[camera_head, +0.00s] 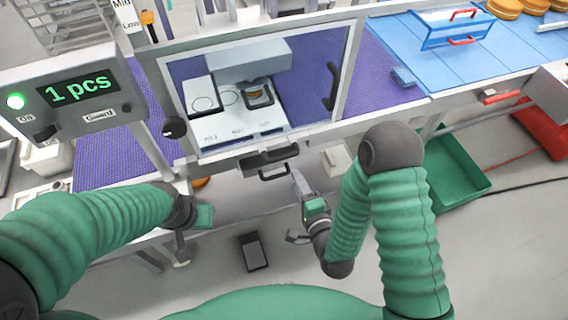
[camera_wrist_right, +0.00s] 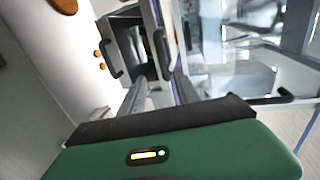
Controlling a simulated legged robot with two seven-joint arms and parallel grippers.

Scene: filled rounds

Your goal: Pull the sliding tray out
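A dark drawer-like tray front with a bar handle (camera_head: 272,175) sits below the machine's glazed enclosure. I take it for the sliding tray, and it looks pushed in. My right gripper (camera_head: 298,178) is just right of this handle, pointing up towards the machine, apart from it in the head view. In the right wrist view the two fingers (camera_wrist_right: 163,88) are spread with nothing visible between them. Dark handles (camera_wrist_right: 166,50) show beyond the fingertips; I cannot tell which one belongs to the tray. My left gripper (camera_head: 203,216) is low at the left; its fingers are unclear.
The enclosure door has a black handle (camera_head: 332,87). A control box (camera_head: 75,95) reading "1 pcs" stands at left. A green bin (camera_head: 455,170) and a red bin (camera_head: 543,128) are at right. Floor below the tray is mostly open.

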